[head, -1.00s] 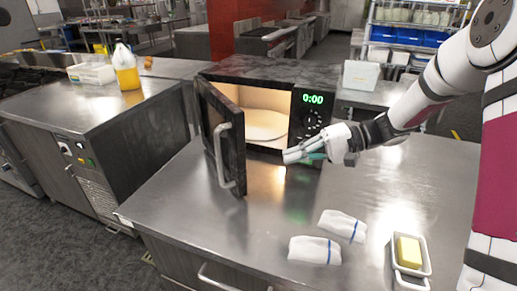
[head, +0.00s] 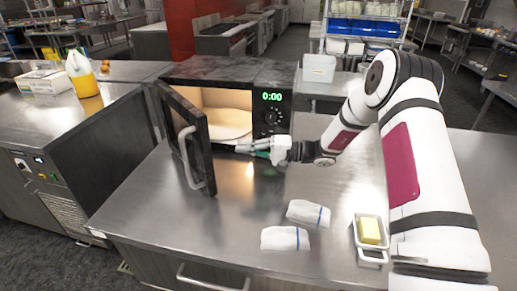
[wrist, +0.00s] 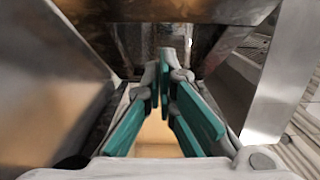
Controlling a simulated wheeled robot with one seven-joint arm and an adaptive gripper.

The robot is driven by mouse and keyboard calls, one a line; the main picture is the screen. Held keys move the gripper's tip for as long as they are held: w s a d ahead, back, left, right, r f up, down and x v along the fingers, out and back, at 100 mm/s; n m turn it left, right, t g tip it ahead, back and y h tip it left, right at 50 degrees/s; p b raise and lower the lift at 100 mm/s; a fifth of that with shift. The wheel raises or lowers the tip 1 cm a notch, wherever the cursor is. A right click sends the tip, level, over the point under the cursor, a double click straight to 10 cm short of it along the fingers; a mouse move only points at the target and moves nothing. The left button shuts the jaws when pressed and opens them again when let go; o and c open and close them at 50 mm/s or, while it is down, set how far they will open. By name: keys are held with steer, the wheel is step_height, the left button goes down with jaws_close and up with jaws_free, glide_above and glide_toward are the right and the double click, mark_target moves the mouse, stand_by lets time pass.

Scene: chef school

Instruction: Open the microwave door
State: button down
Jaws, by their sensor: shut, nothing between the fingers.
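The black microwave (head: 220,72) stands on the steel counter with its display reading 0:00. Its door (head: 186,125) is swung partly open toward the left, and the lit interior with a pale round plate (head: 228,123) shows. The door's silver handle (head: 190,160) is on its outer face. My gripper (head: 240,149) is in front of the opening, pointing left toward the inner side of the door. Its teal-padded fingers (wrist: 163,85) are shut with nothing between them. Whether the fingertips touch the door cannot be told.
Two folded white cloths (head: 308,213) (head: 285,238) lie on the counter in front. A butter dish with yellow butter (head: 369,231) stands at the right. Bare counter (head: 150,212) lies left of the cloths.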

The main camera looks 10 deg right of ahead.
steer(key=s+a+p, duration=0.1)
steer(key=a, duration=0.5)
steer(key=shift+p, duration=0.3)
steer(key=shift+s, duration=0.1)
steer(key=shift+a, duration=0.1)
